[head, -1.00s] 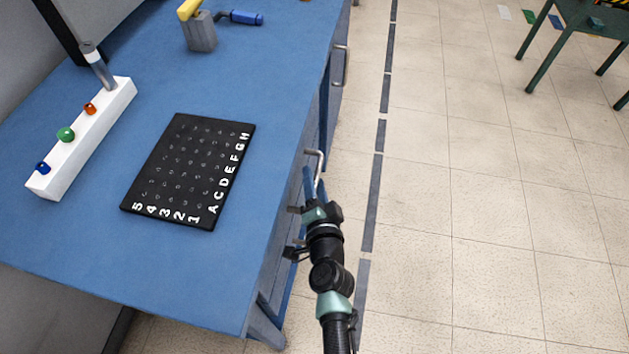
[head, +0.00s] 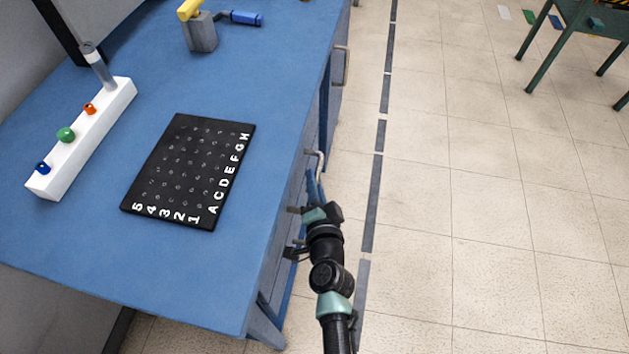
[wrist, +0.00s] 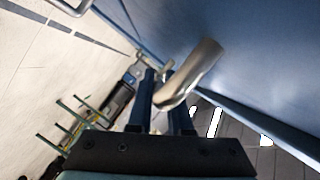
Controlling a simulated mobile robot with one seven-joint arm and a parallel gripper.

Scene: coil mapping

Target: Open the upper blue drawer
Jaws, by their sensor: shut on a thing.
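The blue drawer front (wrist: 240,45) fills the right of the wrist view. Its metal bar handle (wrist: 200,72) crosses at my fingers, and the handle also shows at the bench's right side in the head view (head: 320,160). My gripper (wrist: 160,82) has its two blue fingers shut on this handle. In the head view my gripper (head: 312,182) reaches up to the handle from below. The drawer face is seen too steeply in the head view to tell any gap at its edges.
The blue bench top (head: 230,75) holds a black lettered board (head: 185,170), a white block with coloured knobs (head: 85,140) and a grey block (head: 200,35). Another handle (head: 342,65) is farther along the bench side. Tiled floor (head: 480,220) right of the bench is clear.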

